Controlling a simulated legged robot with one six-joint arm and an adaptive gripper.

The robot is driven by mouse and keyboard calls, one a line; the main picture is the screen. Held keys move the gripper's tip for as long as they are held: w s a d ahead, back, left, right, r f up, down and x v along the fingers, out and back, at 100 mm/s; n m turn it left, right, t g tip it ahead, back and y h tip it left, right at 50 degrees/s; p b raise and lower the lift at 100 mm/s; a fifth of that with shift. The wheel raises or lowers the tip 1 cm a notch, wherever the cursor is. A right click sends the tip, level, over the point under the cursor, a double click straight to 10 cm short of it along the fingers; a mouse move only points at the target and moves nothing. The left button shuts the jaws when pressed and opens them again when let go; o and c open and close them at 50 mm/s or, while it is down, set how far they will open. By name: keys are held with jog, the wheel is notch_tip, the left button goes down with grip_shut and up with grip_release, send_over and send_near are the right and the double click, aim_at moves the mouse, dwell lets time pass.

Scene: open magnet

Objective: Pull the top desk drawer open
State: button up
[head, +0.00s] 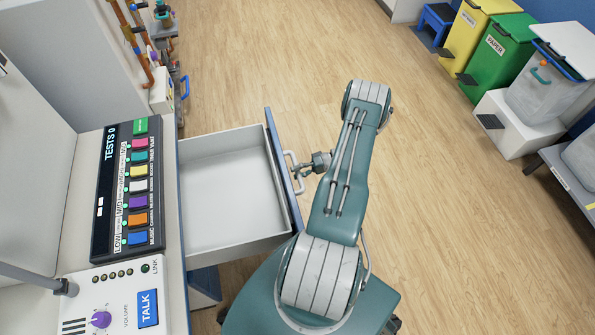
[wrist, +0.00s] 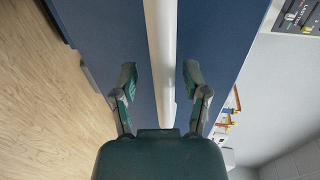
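The desk drawer (head: 232,190) stands well out from the desk in the head view, its pale inside empty. Its blue front panel carries a light bar handle (head: 291,172). My gripper (head: 311,164) is at the handle on the outer side of the front. In the wrist view my gripper (wrist: 160,78) has its two fingers apart, one on each side of the white handle (wrist: 160,45), with a visible gap on both sides. The blue drawer front (wrist: 110,35) lies behind the handle. Fingertip contact with the front cannot be told.
The desk top (head: 70,245) holds a panel with coloured buttons (head: 128,190) and a TALK box (head: 125,300). Yellow (head: 478,35) and green (head: 497,50) bins stand far right. The wooden floor (head: 270,60) beyond the drawer is clear.

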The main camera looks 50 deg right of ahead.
jog(key=shift+d+r, duration=0.1)
jog(key=v, duration=1.2)
jog(key=shift+w, duration=0.1)
